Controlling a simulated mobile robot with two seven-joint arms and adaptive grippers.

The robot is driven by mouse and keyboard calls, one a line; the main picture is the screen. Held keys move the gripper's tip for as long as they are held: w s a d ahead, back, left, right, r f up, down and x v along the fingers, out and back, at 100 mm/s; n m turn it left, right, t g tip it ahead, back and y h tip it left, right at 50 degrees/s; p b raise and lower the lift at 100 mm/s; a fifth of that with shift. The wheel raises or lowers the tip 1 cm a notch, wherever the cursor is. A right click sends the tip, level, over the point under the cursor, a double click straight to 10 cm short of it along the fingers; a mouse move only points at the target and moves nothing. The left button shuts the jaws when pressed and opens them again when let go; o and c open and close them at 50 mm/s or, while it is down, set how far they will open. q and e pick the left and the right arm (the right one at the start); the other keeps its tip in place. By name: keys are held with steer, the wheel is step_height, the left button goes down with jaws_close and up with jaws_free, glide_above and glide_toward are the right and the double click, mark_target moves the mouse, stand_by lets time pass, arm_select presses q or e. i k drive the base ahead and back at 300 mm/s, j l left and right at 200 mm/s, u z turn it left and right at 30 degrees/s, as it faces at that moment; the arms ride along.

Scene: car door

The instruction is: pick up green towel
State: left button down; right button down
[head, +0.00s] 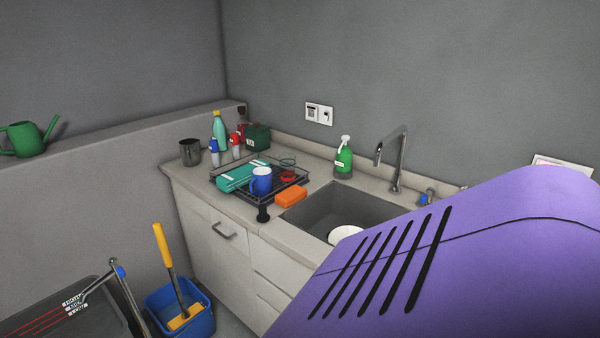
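A teal-green folded item (238,178), which looks like the green towel, lies in the left part of a black dish rack (268,196) on the counter. A blue mug (261,181) stands just right of it in the rack. The picture is too small to show the cloth's texture clearly. Neither of my grippers shows in the head view.
A large purple slotted panel (480,240) covers the lower right and part of the sink (322,212). An orange block (291,196) sits on the counter (220,200) beside the rack. Bottles stand behind it. A blue bucket (190,318) stands on the floor.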

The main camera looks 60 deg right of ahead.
mark_target(240, 176)
steer(key=z, duration=1.7)
steer(key=i+j+z, duration=0.1)
steer(key=z, duration=0.65)
steer(key=i+j+z, duration=0.1)
steer(key=j+z, duration=0.25)
steer(key=j, duration=0.15)
steer(key=j+z, duration=0.35)
steer(key=j, duration=0.2)
